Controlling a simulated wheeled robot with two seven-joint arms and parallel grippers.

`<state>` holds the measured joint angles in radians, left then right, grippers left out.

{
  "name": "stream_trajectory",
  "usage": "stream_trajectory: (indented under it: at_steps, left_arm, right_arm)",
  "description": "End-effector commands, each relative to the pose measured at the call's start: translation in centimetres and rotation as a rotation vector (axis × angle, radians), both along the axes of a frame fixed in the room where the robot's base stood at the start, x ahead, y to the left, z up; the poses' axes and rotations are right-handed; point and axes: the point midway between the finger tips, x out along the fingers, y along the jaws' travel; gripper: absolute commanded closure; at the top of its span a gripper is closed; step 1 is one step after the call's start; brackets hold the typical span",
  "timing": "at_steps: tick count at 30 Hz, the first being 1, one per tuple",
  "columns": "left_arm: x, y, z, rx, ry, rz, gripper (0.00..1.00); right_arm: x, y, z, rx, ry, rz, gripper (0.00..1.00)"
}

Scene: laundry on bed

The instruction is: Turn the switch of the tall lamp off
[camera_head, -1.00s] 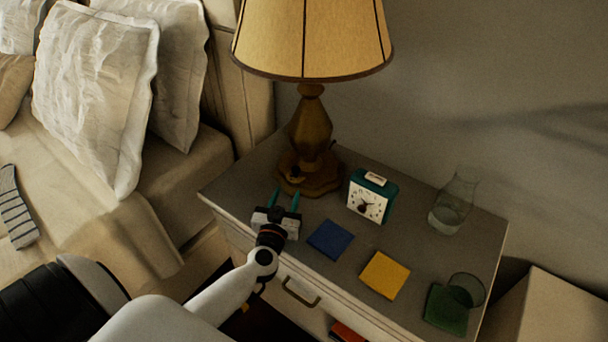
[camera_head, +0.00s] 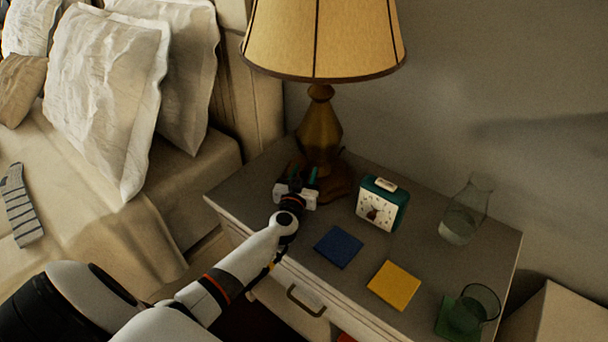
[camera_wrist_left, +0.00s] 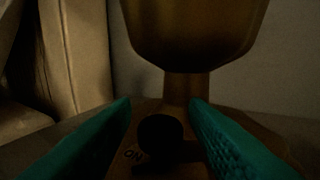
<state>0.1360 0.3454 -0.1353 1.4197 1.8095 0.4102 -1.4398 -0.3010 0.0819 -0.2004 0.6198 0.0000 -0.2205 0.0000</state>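The tall lamp (camera_head: 319,130) stands at the back left of the nightstand, with a brown turned base and a yellowish shade (camera_head: 322,40). My left gripper (camera_head: 302,173) is at the front of the lamp's foot, fingers pointing toward it. In the left wrist view its two green fingers are apart and empty. I cannot tell whether the fingers touch the knob. In the head view the gripper hides the switch. My right gripper is not in view.
A green alarm clock (camera_head: 381,204) stands close to the right of the lamp. Blue (camera_head: 338,246), yellow (camera_head: 394,286) and green (camera_head: 458,318) squares, a glass carafe (camera_head: 465,212) and a glass (camera_head: 478,304) are on the nightstand (camera_head: 430,256). The bed is at left.

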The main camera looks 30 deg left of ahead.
Motion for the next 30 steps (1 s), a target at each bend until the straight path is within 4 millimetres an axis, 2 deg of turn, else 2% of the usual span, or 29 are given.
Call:
stream_trajectory:
  at_steps: [1,6,8,14,19,30]
  left_arm:
    - [0.0,0.0,0.0,0.0,0.0,0.0,0.65]
    - [0.0,0.0,0.0,0.0,0.0,0.0,0.93]
    - [0.0,0.0,0.0,0.0,0.0,0.0,1.0]
    - [0.0,-0.1,0.1,-0.001,0.0,0.018,1.0]
    - [0.0,-0.2,0.3,-0.003,0.002,0.079,1.0]
    - [0.0,-0.3,0.2,-0.007,0.004,0.363,1.0]
  right_arm:
    - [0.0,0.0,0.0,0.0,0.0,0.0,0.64]
    - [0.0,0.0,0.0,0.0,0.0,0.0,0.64]
    - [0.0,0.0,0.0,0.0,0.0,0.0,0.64]
    - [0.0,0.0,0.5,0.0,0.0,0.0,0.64]
    - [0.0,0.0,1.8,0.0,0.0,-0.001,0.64]
    - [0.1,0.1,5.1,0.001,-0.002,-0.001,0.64]
